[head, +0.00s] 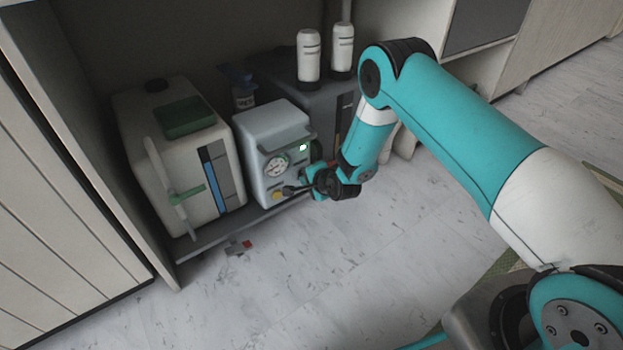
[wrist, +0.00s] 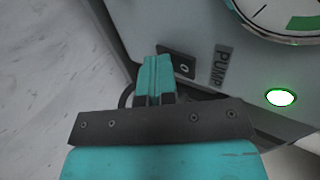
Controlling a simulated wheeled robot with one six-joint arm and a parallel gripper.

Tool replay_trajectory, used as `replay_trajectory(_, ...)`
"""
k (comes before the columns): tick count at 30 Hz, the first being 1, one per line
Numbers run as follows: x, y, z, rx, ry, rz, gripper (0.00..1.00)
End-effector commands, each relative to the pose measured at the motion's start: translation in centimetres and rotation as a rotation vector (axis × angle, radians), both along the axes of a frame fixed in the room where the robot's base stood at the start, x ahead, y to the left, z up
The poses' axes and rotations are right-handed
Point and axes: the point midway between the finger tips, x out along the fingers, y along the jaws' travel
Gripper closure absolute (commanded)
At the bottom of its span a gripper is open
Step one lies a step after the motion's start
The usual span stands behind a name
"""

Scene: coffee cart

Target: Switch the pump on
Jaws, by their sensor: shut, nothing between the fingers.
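The pump unit (head: 272,128) is a grey box with a round gauge (head: 276,165) and a green lit lamp (head: 303,147) on its front. In the wrist view, a dark rocker switch (wrist: 184,67) with a "0" mark sits beside the "PUMP" label (wrist: 221,66); the green lamp (wrist: 281,97) is bright there. My gripper (wrist: 156,72) is shut and empty. Its teal fingertips are at the switch and hide part of it; I cannot tell whether they touch. In the head view my gripper (head: 291,190) is at the lower front of the unit.
A white tank (head: 165,150) with a blue level strip and green lid stands left of the pump. A dark box behind carries two white canisters (head: 308,55) (head: 343,45). A small red-and-grey item (head: 238,247) lies on the floor. The front floor is clear.

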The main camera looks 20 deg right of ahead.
Motion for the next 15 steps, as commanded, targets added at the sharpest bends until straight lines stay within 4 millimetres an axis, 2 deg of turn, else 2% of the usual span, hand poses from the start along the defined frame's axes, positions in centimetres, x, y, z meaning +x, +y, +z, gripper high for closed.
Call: replay_trajectory(15,0.1,0.0,1.8,0.002,-0.003,0.001,1.0)
